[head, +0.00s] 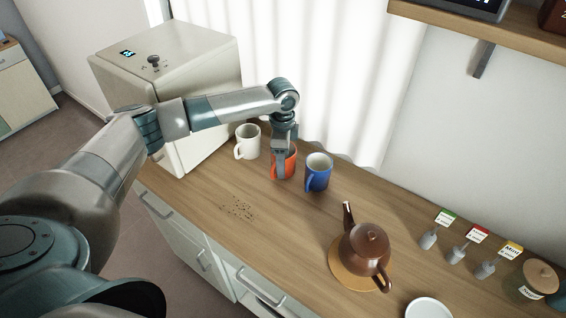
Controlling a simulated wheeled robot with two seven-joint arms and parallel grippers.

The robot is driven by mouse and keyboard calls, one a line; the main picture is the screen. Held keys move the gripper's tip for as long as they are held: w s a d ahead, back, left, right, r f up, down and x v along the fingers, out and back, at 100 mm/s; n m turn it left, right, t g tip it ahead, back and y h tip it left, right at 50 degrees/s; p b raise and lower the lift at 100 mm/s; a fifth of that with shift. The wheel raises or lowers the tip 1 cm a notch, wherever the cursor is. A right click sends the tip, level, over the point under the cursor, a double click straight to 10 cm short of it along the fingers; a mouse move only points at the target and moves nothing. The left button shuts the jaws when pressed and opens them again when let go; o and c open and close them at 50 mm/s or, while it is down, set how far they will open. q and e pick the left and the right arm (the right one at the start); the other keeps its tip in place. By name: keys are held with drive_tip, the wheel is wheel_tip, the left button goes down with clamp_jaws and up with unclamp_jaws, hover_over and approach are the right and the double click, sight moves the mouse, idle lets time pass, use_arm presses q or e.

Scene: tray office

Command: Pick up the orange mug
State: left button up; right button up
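The orange mug (290,164) stands on the wooden counter, between a white mug and a blue mug. My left gripper (282,162) points down at it from above. One finger shows in front of the mug's left side; the other finger and part of the rim are hidden. I cannot tell whether the fingers are closed on the mug. The mug appears to rest on the counter. My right gripper is out of view.
The white mug (249,143) is close on the left, the blue mug (318,175) close on the right. A brown teapot (366,248) stands on a round mat (337,268). Dark crumbs (238,208) lie on the counter. A cream appliance (190,60) stands behind my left arm.

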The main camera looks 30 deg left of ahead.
use_arm(q)
drive_tip(key=c, duration=0.4)
drive_tip(key=shift+r, duration=0.2)
wheel_tip(320, 180, up, 10)
drive_tip(key=b, duration=0.3)
drive_tip(key=shift+f, duration=0.15)
idle(0.3)
